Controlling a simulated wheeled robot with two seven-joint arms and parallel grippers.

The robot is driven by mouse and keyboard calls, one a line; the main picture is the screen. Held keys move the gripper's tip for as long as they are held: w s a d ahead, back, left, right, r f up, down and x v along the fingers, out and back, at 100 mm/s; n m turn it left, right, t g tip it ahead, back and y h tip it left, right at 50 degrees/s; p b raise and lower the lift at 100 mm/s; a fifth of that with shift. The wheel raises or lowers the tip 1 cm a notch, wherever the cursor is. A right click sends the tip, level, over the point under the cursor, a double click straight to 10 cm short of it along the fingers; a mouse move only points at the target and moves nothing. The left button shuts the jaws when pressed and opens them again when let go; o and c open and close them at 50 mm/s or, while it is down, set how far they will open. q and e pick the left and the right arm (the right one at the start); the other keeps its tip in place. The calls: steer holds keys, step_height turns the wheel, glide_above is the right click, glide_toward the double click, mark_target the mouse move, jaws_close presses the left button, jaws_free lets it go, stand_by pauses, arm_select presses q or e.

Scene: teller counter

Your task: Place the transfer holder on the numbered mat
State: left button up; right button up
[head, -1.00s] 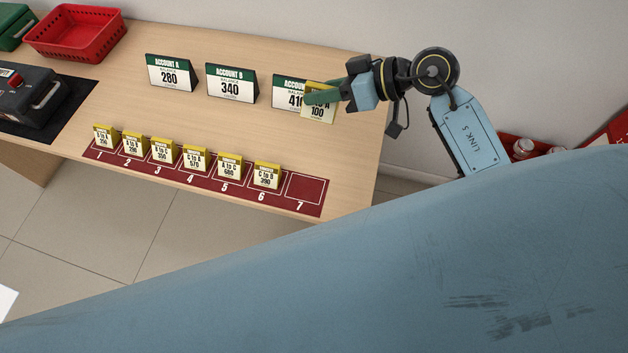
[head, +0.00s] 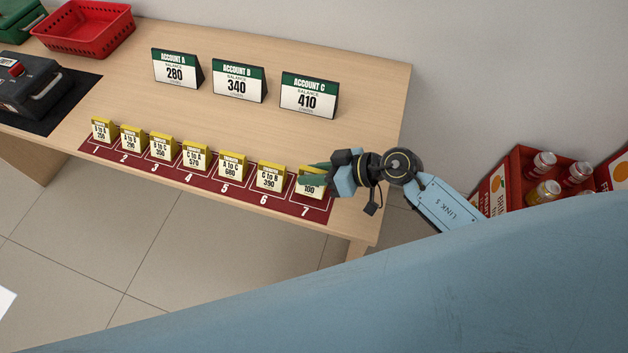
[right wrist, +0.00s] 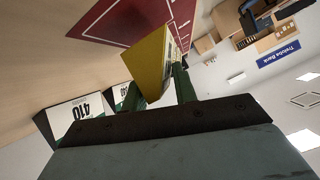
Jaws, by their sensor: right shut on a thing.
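The transfer holder (head: 311,187) is a small yellow and white stand reading 100. It is at square 7, the right end of the dark red numbered mat (head: 322,216). My right gripper (head: 318,178) is shut on it from the right, and its fingers cover part of its face. In the right wrist view the holder's yellow side (right wrist: 148,62) shows between the green fingers (right wrist: 158,88), with the red mat beyond it. I cannot tell whether the holder touches the mat. Other yellow holders stand in a row on squares 1 to 6. My left gripper is not in view.
Account signs A (head: 175,69), B (head: 238,82) and C (head: 308,95) stand behind the mat. A red basket (head: 85,32) and a dark machine (head: 30,85) are at the left. A red crate of bottles (head: 525,165) is beyond the right desk edge.

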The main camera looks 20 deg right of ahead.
step_height(320, 180, down, 2)
steer(key=shift+b, duration=0.35)
steer(key=shift+f, duration=0.25)
steer(key=shift+r, duration=0.1)
steer(key=o, duration=1)
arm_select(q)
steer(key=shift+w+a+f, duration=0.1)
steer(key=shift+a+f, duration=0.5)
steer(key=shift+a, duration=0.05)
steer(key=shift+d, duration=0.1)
arm_select(e)
steer(key=p+v, duration=0.3)
steer(key=v, duration=0.8)
steer(key=shift+s+d+r, duration=0.1)
steer(key=shift+d, duration=0.05)
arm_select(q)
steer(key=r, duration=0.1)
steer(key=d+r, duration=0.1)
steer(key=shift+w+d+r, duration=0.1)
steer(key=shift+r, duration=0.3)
arm_select(e)
steer(key=shift+s+d+r, duration=0.15)
steer(key=shift+d+r, duration=0.05)
steer(key=shift+d, duration=0.05)
